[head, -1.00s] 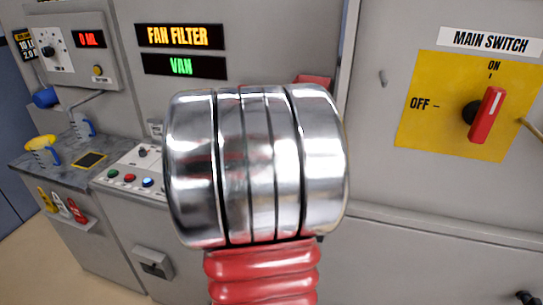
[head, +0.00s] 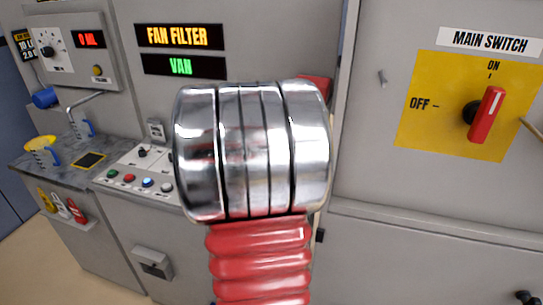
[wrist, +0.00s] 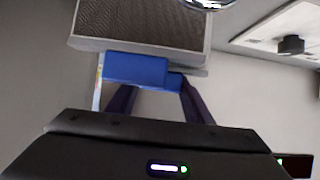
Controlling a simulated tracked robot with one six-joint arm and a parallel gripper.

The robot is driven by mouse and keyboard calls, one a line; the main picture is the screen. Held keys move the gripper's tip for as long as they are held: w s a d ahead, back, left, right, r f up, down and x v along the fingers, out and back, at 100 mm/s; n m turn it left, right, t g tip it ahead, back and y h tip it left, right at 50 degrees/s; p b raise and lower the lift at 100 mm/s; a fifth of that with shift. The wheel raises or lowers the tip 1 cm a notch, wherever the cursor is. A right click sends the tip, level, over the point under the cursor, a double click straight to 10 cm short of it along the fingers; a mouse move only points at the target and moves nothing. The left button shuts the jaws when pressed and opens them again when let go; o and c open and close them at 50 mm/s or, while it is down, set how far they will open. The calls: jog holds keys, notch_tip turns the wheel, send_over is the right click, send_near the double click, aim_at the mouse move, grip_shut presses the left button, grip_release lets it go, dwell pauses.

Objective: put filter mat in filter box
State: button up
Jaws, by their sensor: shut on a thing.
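In the wrist view my gripper (wrist: 153,88) is shut on a blue grip block. The block sits at the edge of a grey meshed panel (wrist: 145,32) with a pale rim, which looks like the filter mat. The panel's far end runs out of the top of the picture. I cannot make out the filter box for certain in either view. In the head view my silver and red arm covers the middle, hiding my gripper and what it holds.
A red main switch (head: 487,114) is at right. A button panel (head: 140,179) stands beside my arm.

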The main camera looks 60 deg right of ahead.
jog(key=o, duration=1.4)
jog(key=shift+f, duration=0.1)
jog(key=shift+c, duration=0.2)
jog(key=shift+a+r, duration=0.4)
jog(key=v, duration=1.1)
jog(key=shift+f, duration=0.1)
